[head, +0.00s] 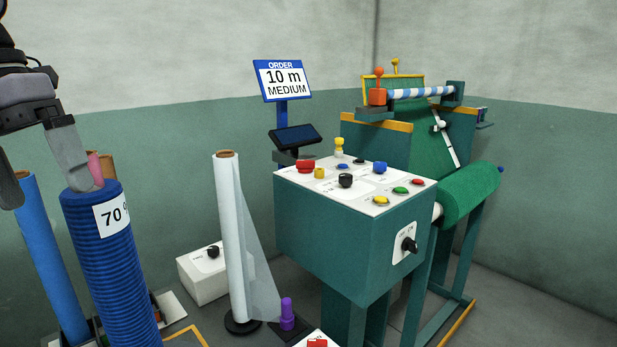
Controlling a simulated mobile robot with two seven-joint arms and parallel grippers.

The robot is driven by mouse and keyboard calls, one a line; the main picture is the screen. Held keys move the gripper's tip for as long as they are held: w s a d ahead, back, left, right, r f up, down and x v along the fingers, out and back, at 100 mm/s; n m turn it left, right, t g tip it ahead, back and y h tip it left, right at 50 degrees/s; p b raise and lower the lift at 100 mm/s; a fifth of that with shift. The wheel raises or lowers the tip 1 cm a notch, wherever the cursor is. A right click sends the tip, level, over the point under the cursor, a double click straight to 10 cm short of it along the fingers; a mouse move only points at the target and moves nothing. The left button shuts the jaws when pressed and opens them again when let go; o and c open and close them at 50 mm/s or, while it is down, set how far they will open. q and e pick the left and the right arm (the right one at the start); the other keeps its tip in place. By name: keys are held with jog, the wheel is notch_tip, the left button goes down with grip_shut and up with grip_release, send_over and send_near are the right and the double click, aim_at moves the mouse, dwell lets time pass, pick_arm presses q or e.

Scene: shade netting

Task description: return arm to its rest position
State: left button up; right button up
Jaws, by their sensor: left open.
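My left gripper (47,190) comes in at the upper left edge, fingers pointing down and spread apart. I see nothing held between them. One finger overlaps the top of the dark blue ribbed roll (108,265), which bears a label with "70" on it; whether they touch I cannot tell. A small pink piece (95,168) shows beside that fingertip. The other finger is partly cut off by the picture edge, in front of a lighter blue roll (45,255). My right gripper is not in view.
A white roll (231,235) stands upright on a dark base in the middle. The teal control console (330,235) with several buttons is right of it. Behind are the order sign (282,82) and a machine with green netting (470,190). A white box (203,275) sits low.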

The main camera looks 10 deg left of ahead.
pick_arm(q)
jog(key=s+a+f+n+t+h, duration=0.1)
jog(key=s+a+f+n+h, duration=0.15)
jog(key=f+h, duration=0.6)
jog(key=s+a+f+n+t+h, duration=0.1)
jog(key=s+a+f+t+h, duration=0.3)
jog(key=f, duration=0.7)
jog(key=w+d+f+n+t+h, duration=0.1)
jog(key=d+f+n+h, duration=0.2)
jog(key=d+f+h, duration=0.35)
jog(key=w+d+f+n+t+y, duration=0.2)
jog(key=w+f+n+t+y, duration=0.5)
jog(key=f+n+t+y, duration=0.65)
jog(key=s+d+f+n+g+y, duration=0.4)
jog(key=s+f+n+g+y, duration=0.25)
jog(key=s+f+g, duration=0.5)
jog(key=w+d+r+n+t+p, duration=0.1)
jog(key=d+n, duration=0.4)
jog(key=d, duration=0.5)
jog(key=shift+w+d+t+h+p, duration=0.15)
jog(key=shift+t+h+p, duration=0.15)
jog(key=shift+t+p, duration=0.7)
jog(key=shift+g, duration=0.3)
jog(key=shift+n, duration=0.25)
